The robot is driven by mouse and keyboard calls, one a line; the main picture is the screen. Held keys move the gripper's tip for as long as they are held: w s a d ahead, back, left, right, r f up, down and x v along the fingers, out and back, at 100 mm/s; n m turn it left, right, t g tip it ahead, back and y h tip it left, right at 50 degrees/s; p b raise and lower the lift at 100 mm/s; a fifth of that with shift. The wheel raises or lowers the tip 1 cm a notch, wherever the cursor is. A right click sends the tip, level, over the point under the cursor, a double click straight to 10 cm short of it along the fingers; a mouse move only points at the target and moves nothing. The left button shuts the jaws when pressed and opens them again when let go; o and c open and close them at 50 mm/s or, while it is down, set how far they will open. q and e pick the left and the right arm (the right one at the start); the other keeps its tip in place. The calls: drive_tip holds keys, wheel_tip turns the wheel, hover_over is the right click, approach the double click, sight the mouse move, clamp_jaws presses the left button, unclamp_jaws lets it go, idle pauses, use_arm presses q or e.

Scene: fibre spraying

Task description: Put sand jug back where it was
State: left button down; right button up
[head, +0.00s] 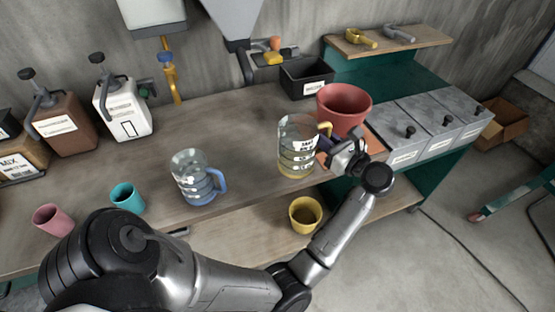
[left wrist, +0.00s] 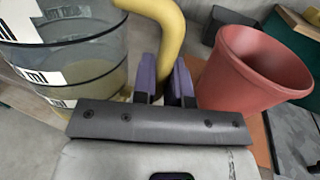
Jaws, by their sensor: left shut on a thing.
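The sand jug (head: 297,158) is a clear jug with dark bands, a white label and a yellow handle (head: 325,128). It is upright at the right part of the wooden bench, near the front edge; I cannot tell whether its base touches. My left gripper (head: 328,146) is to its right, shut on the yellow handle. In the left wrist view the purple fingers (left wrist: 165,82) close at the lower end of the handle (left wrist: 168,30), with the jug (left wrist: 75,60) on the left. My right gripper is not in view.
A red pot (head: 343,108) stands close behind my left gripper. A blue-handled jug (head: 193,178) stands left on the bench (head: 240,128), with clear wood between the jugs. A yellow cup (head: 305,214) sits below. Grey lidded bins (head: 425,125) stand right; a black box (head: 305,78) is behind.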

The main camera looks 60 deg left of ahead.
use_arm(q)
drive_tip(key=shift+s+a+f+b, duration=0.2)
drive_tip(key=shift+s+a+f, duration=0.65)
drive_tip(key=shift+a+f, duration=0.65)
drive_tip(key=shift+s+a+f+b, duration=0.2)
drive_tip(key=shift+s+a+f, duration=0.8)
drive_tip(key=shift+f, duration=0.75)
drive_tip(key=shift+s+a+f+b, duration=0.2)
drive_tip(key=shift+s+a+f, duration=0.45)
drive_tip(key=shift+a+f, duration=0.9)
drive_tip(key=shift+f, duration=0.2)
drive_tip(key=c, duration=1.1)
unclamp_jaws()
drive_tip(key=shift+c, duration=0.2)
drive_tip(key=shift+r, duration=0.15)
